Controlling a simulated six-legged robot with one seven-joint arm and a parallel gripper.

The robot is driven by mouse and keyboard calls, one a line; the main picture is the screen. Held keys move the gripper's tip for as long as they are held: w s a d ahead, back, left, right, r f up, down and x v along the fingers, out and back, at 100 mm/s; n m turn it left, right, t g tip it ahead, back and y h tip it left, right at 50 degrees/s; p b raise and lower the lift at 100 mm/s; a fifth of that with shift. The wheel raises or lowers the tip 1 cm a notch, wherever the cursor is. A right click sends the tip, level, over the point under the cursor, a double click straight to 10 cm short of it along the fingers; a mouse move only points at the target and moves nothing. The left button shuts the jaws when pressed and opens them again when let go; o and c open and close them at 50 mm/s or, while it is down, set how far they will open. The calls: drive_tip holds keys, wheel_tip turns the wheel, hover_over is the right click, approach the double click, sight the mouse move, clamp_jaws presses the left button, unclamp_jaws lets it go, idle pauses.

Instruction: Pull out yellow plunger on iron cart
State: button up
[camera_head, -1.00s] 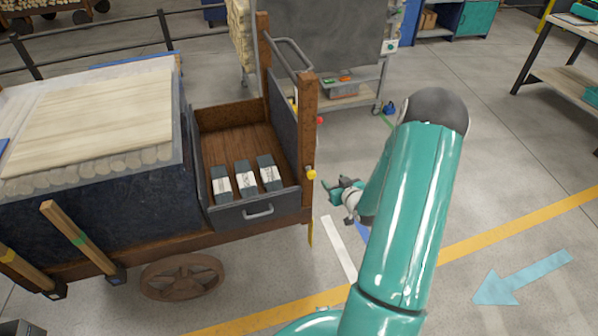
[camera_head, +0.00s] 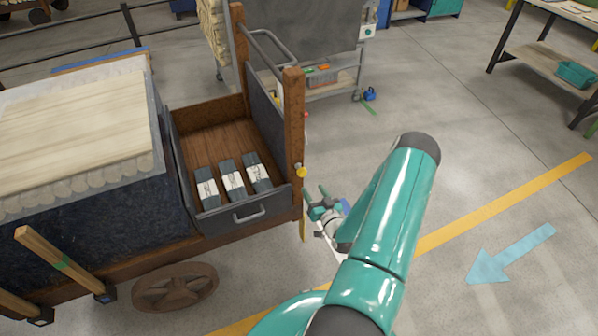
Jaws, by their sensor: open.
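The iron cart (camera_head: 165,247) stands at the left, loaded with pale boards, with a rusty post (camera_head: 291,130) at its near right corner. The yellow plunger (camera_head: 301,171) is a small knob on the outer side of that post, above the drawer handle's height. A smaller red knob (camera_head: 305,115) shows higher up and farther back. My gripper (camera_head: 316,200) is a little below and right of the yellow plunger, apart from it in the picture. Its jaws are open and empty. My teal arm hides part of the floor behind it.
A drawer-like bin (camera_head: 235,212) on the cart holds three dark blocks with white labels. A grey wheeled rack (camera_head: 330,85) stands behind the cart. A workbench (camera_head: 545,58) is at the upper right. The floor to the right is clear.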

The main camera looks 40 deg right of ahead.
drive_tip(key=x, duration=1)
drive_tip(key=shift+w, duration=0.3)
clamp_jaws()
drive_tip(key=shift+v, duration=1.7)
drive_tip(key=shift+a+f, duration=0.1)
unclamp_jaws()
drive_tip(key=shift+s, duration=0.15)
approach(303, 175)
drive_tip(key=v, duration=0.6)
